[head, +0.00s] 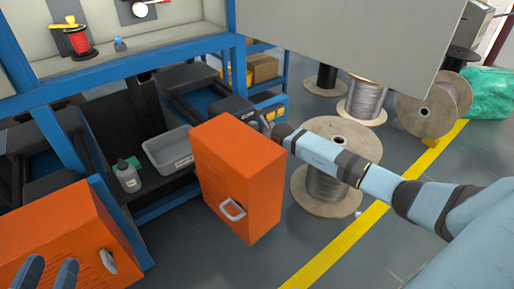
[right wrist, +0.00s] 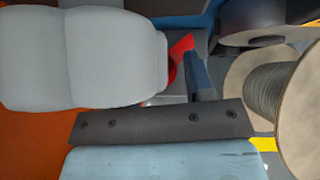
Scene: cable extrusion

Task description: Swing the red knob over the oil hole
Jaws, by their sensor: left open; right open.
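A red part (right wrist: 181,52), probably the red knob, shows in the right wrist view, partly hidden behind a dark finger of my right gripper and a large pale grey rounded shape. My right gripper (right wrist: 180,72) is open and close to this red part; whether they touch I cannot tell. In the head view the right gripper's end (head: 266,122) is largely hidden behind the raised orange door. I cannot make out the oil hole in either view. My left gripper (head: 49,272) is open and empty at the bottom left of the head view, in front of an orange cabinet.
The orange door (head: 240,175) stands beside my right forearm. A grey bin (head: 170,152) and a grey bottle (head: 128,176) stand on the dark shelf. A cable spool (head: 330,185) stands on the floor beyond my right arm. A grey panel (head: 350,35) hangs above.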

